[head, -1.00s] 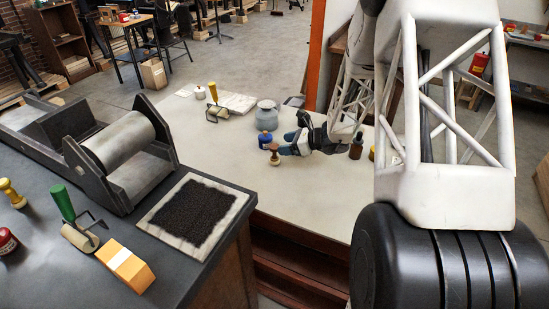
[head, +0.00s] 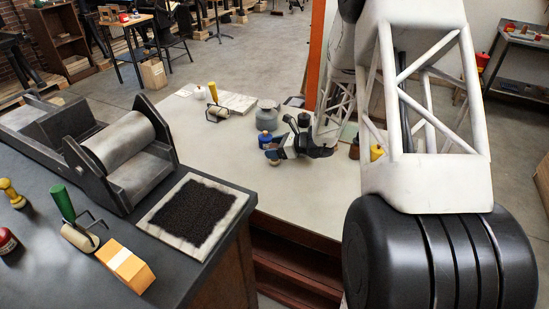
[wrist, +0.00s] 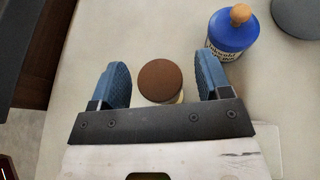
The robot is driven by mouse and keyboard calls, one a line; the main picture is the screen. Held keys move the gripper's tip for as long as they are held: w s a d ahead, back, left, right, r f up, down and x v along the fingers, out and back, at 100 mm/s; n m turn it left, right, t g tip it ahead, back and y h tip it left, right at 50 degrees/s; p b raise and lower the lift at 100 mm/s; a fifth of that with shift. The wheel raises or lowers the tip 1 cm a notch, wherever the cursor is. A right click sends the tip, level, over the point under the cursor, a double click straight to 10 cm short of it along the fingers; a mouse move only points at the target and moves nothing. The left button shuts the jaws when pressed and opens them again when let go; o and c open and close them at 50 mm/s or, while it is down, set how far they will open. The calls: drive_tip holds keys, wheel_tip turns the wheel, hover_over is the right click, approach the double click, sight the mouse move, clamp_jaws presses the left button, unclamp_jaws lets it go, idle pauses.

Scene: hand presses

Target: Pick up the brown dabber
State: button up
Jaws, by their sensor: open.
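The brown dabber (wrist: 160,84) shows in the wrist view as a round brown top with a paler body below it. It stands on the pale table between the two blue fingers of my gripper (wrist: 164,70). The fingers are open, with a gap on each side of the brown top. In the head view my gripper (head: 283,152) is low over the table, and the dabber is mostly hidden by it.
A blue bottle (wrist: 229,36) with a tan knob stands close beyond the right finger. A grey pot (head: 267,116) is behind it. A yellow-handled roller (head: 214,103) lies farther left. A yellow bottle (head: 376,152) stands right of my gripper. The table's front middle is clear.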

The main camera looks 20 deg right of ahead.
drive_tip(key=c, duration=1.1)
drive_tip(key=shift+o, duration=0.2)
drive_tip(key=shift+r, duration=0.1)
drive_tip(key=shift+r, duration=1.7)
drive_tip(key=s+a+r, duration=0.1)
drive_tip(key=s+a, duration=0.1)
drive_tip(key=s, duration=1.4)
drive_tip(key=shift+r, duration=0.2)
drive_tip(key=shift+w+a, duration=0.1)
